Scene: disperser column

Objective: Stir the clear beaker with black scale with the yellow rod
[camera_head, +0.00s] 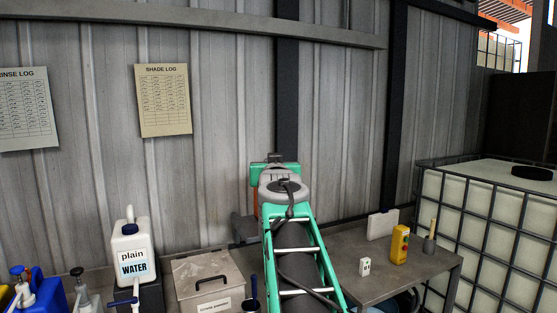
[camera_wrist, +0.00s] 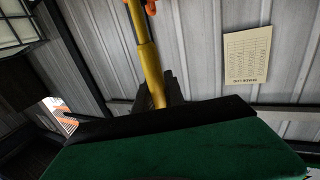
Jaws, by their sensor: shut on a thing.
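The yellow rod (camera_wrist: 148,60) shows in the wrist view, running from the top edge down to the dark fingers of my gripper (camera_wrist: 168,92). My gripper is shut on it. A small orange part shows at the rod's far end, cut by the frame's top. In the head view my green arm stands in the middle and hides most of my gripper and the rod. I cannot make out the clear beaker with black scale in either view; my arm covers the middle of the bench.
A caged tank (camera_head: 490,215) stands right. A corrugated wall is behind.

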